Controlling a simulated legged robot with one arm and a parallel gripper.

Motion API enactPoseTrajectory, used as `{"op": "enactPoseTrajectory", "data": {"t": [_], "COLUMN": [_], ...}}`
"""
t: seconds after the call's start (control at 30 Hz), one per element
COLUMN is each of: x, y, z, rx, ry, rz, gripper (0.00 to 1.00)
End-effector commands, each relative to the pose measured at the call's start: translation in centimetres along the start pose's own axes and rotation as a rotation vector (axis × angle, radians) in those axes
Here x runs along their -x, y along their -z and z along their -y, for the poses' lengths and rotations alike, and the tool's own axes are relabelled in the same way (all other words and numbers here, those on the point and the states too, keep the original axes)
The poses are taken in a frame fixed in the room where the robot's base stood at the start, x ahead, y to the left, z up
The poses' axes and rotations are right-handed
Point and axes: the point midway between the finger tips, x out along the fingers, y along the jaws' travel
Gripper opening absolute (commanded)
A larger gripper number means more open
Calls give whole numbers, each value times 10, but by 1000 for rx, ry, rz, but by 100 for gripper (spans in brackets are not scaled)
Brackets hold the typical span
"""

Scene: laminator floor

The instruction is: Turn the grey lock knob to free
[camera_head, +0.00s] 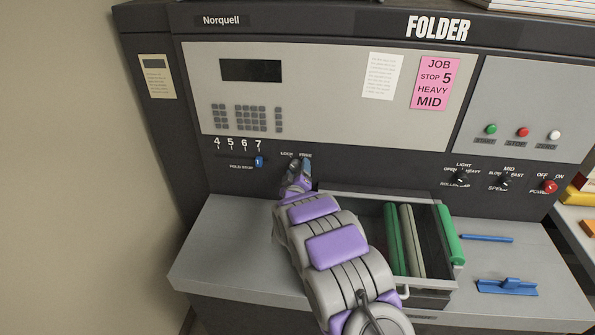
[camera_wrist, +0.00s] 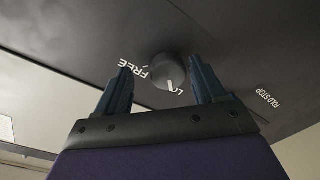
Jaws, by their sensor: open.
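The grey lock knob (camera_wrist: 167,70) is a dark round knob on the dark panel in the wrist view. The word FREE (camera_wrist: 135,68) is to its left, and part of LOCK shows below it. A white mark on its lower side seems to face LOCK. My gripper (camera_wrist: 161,80) is open, with one blue-grey finger on each side of the knob; I cannot tell whether either touches it. In the head view my gripper (camera_head: 301,168) is at the LOCK and FREE labels (camera_head: 296,155) and hides most of the knob.
A blue fold-stop slider (camera_head: 259,162) is left of my gripper. An open drawer (camera_head: 437,283) with green and grey rollers is below right. Blue tools (camera_head: 507,287) lie on the grey shelf (camera_head: 215,262). The red power knob (camera_head: 549,187) is far right.

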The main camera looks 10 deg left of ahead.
Motion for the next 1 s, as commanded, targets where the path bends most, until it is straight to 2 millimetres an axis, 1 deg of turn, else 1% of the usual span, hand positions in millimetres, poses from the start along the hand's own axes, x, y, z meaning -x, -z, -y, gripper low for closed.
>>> {"op": "enactPoseTrajectory", "data": {"t": [0.03, 0.1, 0.37, 0.57, 0.9, 0.97, 1.0], "x": [-5, -8, -8, -8, -8, -8, -8], "y": [-1, 0, 1, -2, 2, 2, 3], "z": [1, 1, 0, -4, 0, 1, 1], "rx": [1, 2, 1, -3, 1, 2, 2], "ry": [-3, -3, -2, -2, -4, -3, -3], "rz": [3, 2, 0, 1, 0, -1, -2], "gripper": [69, 69, 69, 51, 19, 14, 14]}}
